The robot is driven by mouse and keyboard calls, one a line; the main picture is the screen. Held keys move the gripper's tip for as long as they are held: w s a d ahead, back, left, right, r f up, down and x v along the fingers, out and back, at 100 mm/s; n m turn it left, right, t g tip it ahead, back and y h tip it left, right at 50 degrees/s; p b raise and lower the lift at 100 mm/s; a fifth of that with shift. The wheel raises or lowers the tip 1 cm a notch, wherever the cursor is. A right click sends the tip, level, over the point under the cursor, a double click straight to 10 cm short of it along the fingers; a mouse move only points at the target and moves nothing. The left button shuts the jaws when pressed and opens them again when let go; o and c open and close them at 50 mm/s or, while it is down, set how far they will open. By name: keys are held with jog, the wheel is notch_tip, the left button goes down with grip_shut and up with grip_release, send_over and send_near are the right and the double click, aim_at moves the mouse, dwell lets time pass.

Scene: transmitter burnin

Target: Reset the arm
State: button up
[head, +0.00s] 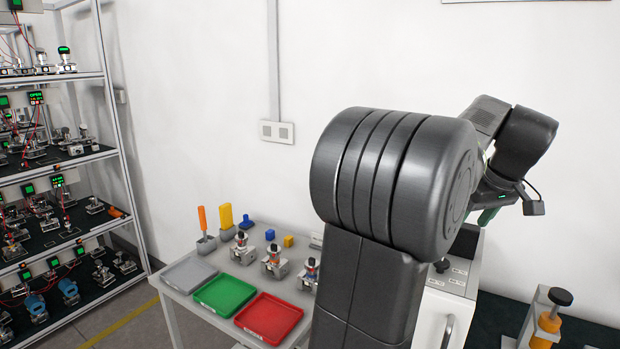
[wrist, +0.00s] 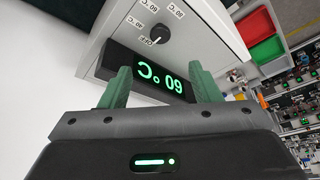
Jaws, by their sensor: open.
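My arm rises large in the middle of the head view and bends over to the right. My gripper (wrist: 161,76) has its two green fingers spread apart with nothing between them in the wrist view. In the head view only a bit of a green finger (head: 488,215) shows below the wrist; the rest is hidden by my arm. In the wrist view the gripper faces the top panel of a white oven-like box (wrist: 215,35), with a dial (wrist: 160,33) and a green display (wrist: 150,75) that reads 60 °C upside down. I cannot tell whether the fingers touch the box.
The box (head: 432,310) stands right of a table with grey (head: 188,274), green (head: 225,294) and red (head: 268,318) trays and several small devices. A shelf rack (head: 125,165) stands at left. An orange-bodied fixture (head: 547,328) is at lower right. Space above the table's left is clear.

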jog(key=p+x, duration=0.1)
jog(key=x, duration=1.3)
jog(key=shift+f+m, duration=0.1)
jog(key=shift+m, duration=0.2)
jog(key=shift+a+m+h, duration=0.1)
jog(key=shift+m+h, duration=0.3)
jog(key=shift+m, duration=0.3)
jog(key=m+h, duration=0.2)
jog(key=m, duration=0.2)
jog(key=shift+a+m, duration=0.15)
jog(key=shift+m, duration=0.25)
jog(key=shift+w+a+m+g+h+b, duration=0.1)
jog(key=shift+m+g+h+b, duration=0.35)
jog(key=shift+m, duration=1.1)
jog(key=shift+w+a+m+g+h+b, duration=0.1)
jog(key=shift+m+g+h+b, duration=0.35)
jog(key=shift+m, duration=1.1)
jog(key=v, duration=0.7)
jog(key=shift+s+r+b, duration=0.25)
jog(key=shift+r+b, duration=0.05)
jog(key=shift+r, duration=0.05)
jog(key=shift+a, duration=0.1)
